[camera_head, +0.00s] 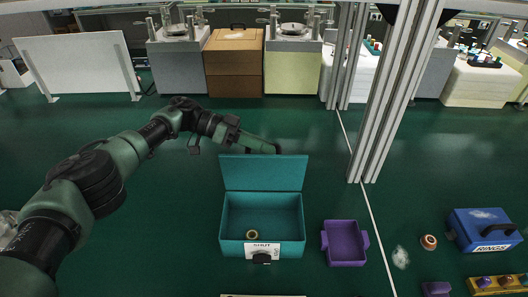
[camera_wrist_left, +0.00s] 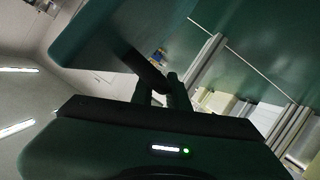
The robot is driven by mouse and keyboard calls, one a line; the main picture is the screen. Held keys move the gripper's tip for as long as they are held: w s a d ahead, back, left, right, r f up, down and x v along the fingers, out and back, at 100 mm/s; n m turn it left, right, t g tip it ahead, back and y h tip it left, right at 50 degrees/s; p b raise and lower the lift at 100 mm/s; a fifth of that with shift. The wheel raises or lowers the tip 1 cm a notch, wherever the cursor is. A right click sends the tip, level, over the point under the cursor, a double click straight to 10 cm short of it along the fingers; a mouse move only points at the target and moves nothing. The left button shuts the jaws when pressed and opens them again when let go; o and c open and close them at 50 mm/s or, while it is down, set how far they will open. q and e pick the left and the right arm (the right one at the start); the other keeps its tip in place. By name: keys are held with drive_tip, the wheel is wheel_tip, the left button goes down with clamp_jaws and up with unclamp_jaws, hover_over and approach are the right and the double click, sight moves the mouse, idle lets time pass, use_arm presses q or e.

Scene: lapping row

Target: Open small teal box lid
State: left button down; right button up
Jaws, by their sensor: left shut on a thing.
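The teal box (camera_head: 232,240) stands on the green surface in the head view with its lid (camera_head: 263,172) raised about upright at the back. In the left wrist view the fingers (camera_wrist_left: 162,88) meet at a dark strip beside a big teal panel (camera_wrist_left: 110,35), likely the lid. My right gripper is not in view.
A purple tray (camera_head: 345,259) stands right of the box. Further right are a copper ring (camera_head: 429,242), a clear crumpled item (camera_head: 401,257) and a blue RINGS case (camera_head: 484,231). Metal posts (camera_head: 386,90) rise behind right. The floor left of the box is clear.

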use_arm(q)
drive_tip(key=shift+s+a+f, duration=0.1)
drive_tip(key=shift+f, duration=0.4)
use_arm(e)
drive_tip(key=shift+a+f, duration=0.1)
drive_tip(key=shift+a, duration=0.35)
use_arm(q)
drive_tip(key=c, duration=1.4)
unclamp_jaws()
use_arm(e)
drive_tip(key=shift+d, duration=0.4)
use_arm(q)
drive_tip(key=shift+r, duration=0.1)
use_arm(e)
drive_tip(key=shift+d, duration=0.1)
